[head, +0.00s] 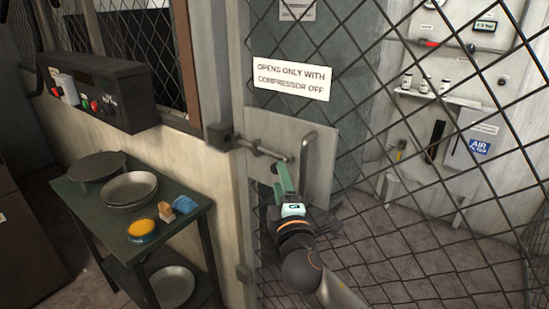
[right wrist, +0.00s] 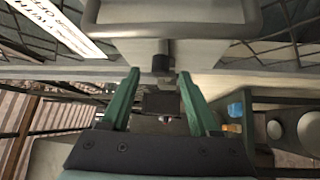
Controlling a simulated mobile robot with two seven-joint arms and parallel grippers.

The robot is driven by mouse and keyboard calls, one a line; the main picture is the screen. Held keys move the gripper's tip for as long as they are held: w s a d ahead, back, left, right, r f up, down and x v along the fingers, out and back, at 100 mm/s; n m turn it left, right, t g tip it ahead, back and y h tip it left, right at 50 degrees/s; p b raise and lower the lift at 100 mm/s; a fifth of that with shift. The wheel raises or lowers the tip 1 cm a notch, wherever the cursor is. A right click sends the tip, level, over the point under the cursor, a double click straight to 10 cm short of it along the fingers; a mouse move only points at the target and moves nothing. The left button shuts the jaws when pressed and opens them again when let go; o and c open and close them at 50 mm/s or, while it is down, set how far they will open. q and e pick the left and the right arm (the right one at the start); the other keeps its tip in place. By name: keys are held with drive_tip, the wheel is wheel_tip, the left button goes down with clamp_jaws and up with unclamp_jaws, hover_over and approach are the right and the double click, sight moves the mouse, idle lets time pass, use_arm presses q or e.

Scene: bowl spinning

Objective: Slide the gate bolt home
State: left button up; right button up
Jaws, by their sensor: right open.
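The gate bolt (head: 268,151) is a thin grey rod lying across a pale plate (head: 318,140) on the mesh gate, pointing left toward a dark box (head: 219,137) on the post. I cannot tell whether its tip is inside the box. My right gripper (head: 277,167), with green fingers, is just below the bolt. In the right wrist view, its fingers (right wrist: 159,73) are apart with nothing gripped. The bolt's dark fitting (right wrist: 161,62) shows between and just beyond the fingertips. A dark block (right wrist: 165,103) also shows between the fingers. My left gripper is not in view.
A bent grey handle (head: 304,160) stands out from the plate close to my right gripper. A control box (head: 105,85) juts from the wall. Mesh fills the right side.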

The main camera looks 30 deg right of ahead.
drive_tip(key=p+x, duration=0.1)
drive_tip(key=x, duration=0.7)
drive_tip(key=shift+w, duration=0.15)
clamp_jaws()
idle(1.1)
